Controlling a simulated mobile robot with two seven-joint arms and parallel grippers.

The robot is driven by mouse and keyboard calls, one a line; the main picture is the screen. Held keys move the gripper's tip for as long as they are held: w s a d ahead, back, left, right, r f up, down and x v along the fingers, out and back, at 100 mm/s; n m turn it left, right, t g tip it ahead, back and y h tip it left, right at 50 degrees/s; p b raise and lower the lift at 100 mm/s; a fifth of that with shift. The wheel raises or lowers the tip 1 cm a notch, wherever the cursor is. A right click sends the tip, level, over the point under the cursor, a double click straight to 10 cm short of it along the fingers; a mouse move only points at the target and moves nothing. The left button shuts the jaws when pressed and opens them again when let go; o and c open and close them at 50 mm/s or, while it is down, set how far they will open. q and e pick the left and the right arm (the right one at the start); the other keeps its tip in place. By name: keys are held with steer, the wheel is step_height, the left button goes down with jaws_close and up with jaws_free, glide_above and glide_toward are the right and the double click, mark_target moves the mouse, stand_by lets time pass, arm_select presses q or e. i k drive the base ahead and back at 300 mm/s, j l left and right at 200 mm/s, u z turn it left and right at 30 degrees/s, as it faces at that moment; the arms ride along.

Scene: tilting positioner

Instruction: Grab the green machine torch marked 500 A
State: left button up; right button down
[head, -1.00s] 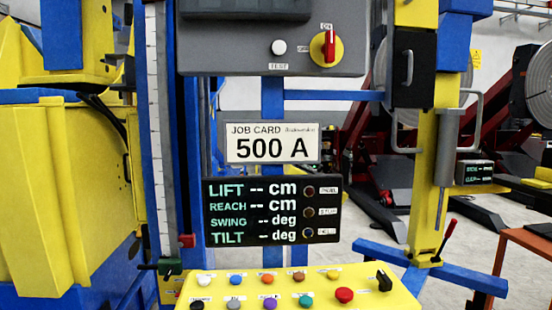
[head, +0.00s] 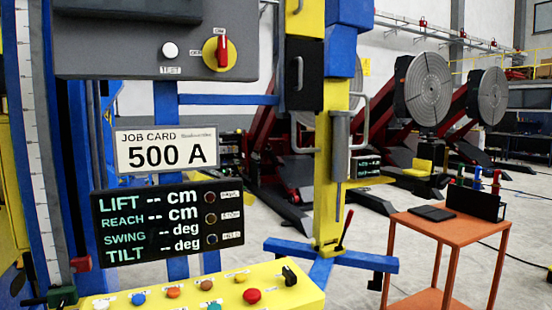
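No torch marked 500 A can be made out. Several small upright coloured items (head: 477,178) stand at the black holder (head: 473,203) on the orange cart at the right; they are too small to read any marking or to tell which is the green torch. A white job card (head: 166,149) reading "500 A" hangs on the machine at the left. Neither of my grippers is in view.
The orange cart (head: 438,226) also carries a flat dark item (head: 432,213). A yellow post (head: 333,180) on blue feet (head: 366,259) stands left of it. A yellow button panel (head: 205,288) is in front at the left. Grey floor (head: 375,232) lies between post and cart.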

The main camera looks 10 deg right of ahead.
mark_target(460, 177)
steer(key=i+l+z, duration=0.1)
steer(key=l+z, duration=0.15)
steer(key=l, duration=0.15)
steer(key=i+l+z, duration=0.25)
steer(key=l, duration=0.15)
steer(key=i+l+z, duration=0.1)
steer(key=l+z, duration=0.15)
steer(key=i+l+z, duration=0.25)
steer(key=l+z, duration=0.2)
steer(key=i+l+z, duration=0.35)
steer(key=z, duration=0.15)
steer(key=i+l+z, duration=0.35)
steer(key=i, duration=0.2)
steer(key=i+z, duration=0.35)
steer(key=i, duration=0.2)
steer(key=i+u, duration=0.15)
steer(key=i, duration=1.2)
steer(key=i+u, duration=0.45)
steer(key=i+l+u, duration=0.3)
steer(key=i+u, duration=0.45)
steer(key=u, duration=0.15)
steer(key=i+l+u, duration=0.15)
steer(key=u, duration=0.25)
steer(key=i+l+u, duration=0.25)
steer(key=u, duration=0.15)
steer(key=i+l+u, duration=0.6)
